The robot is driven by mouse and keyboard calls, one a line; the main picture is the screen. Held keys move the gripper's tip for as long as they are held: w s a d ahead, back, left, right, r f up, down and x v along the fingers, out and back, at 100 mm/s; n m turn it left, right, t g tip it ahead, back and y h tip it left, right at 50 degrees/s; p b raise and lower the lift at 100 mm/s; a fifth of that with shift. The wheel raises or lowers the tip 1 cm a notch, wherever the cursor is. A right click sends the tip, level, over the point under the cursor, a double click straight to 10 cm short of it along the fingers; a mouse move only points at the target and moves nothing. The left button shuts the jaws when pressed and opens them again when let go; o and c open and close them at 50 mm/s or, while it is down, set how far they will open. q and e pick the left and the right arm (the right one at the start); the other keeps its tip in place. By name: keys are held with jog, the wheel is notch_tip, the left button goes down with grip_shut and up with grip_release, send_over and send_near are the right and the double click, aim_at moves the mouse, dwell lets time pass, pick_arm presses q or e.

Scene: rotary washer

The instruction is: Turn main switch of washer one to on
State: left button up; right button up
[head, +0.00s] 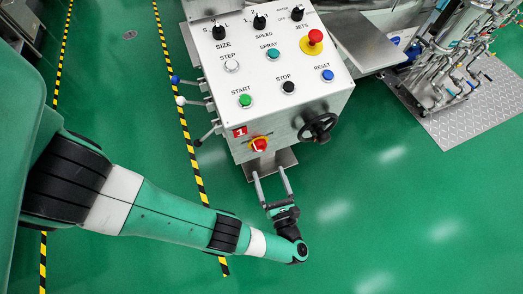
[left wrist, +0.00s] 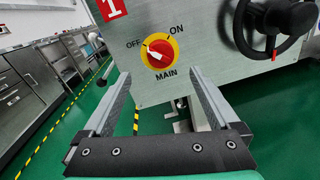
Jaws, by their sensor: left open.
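The washer one main switch (head: 260,144) is a red knob on a yellow plate on the front face of the control box. In the left wrist view the main switch (left wrist: 159,54) has OFF at its upper left and ON at its upper right. Its white handle mark appears to point up-left, toward OFF. My left gripper (head: 268,171) is open and empty just in front of the box, short of the switch. In the left wrist view the left gripper's (left wrist: 158,74) fingers stand to either side, below the knob. My right gripper is not in view.
A black handwheel (head: 318,127) sits right of the switch. A red "1" label (head: 240,131) is at its upper left. The panel (head: 262,65) on top carries several buttons and knobs. Levers (head: 190,100) stick out from the box's left side. The green floor in front is clear.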

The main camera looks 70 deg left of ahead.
aim_at(260, 147)
pick_arm(q)
jog(key=a, duration=0.9)
jog(key=shift+a, duration=0.25)
jog(key=c, duration=1.4)
